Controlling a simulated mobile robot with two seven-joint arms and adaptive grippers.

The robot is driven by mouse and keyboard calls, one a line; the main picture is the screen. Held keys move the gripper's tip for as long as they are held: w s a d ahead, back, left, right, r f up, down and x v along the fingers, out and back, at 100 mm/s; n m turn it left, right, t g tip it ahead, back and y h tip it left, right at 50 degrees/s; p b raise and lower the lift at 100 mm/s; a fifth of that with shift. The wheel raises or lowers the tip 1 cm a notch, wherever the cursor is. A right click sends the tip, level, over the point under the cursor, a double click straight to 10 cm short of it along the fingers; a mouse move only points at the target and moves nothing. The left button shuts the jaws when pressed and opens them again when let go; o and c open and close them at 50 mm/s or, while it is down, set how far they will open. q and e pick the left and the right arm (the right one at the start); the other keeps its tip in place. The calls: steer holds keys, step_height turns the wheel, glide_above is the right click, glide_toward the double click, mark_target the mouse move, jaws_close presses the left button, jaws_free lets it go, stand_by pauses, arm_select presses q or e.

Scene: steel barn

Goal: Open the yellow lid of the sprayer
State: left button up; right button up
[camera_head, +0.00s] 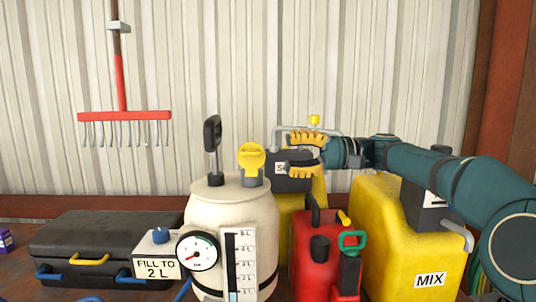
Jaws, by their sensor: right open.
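The sprayer (215,215) is a cream-white tank standing upright near the middle of the head view, with a black pump handle (212,135) on top. Its yellow lid (252,156) sits on a grey collar at the top right of the tank. My right gripper (291,154) comes in from the right, its yellow fingers spread one above the other and pointing left at the lid. It is open and empty, a short gap to the right of the lid. My left gripper is not in view.
A red can (308,255) stands right of the sprayer. A yellow container marked MIX (385,230) stands under my right arm, with another yellow container (289,215) behind. A rake (124,115) hangs behind.

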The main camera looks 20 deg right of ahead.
steer(key=v, duration=0.4)
steer(key=shift+a, duration=0.1)
stand_by(0.3)
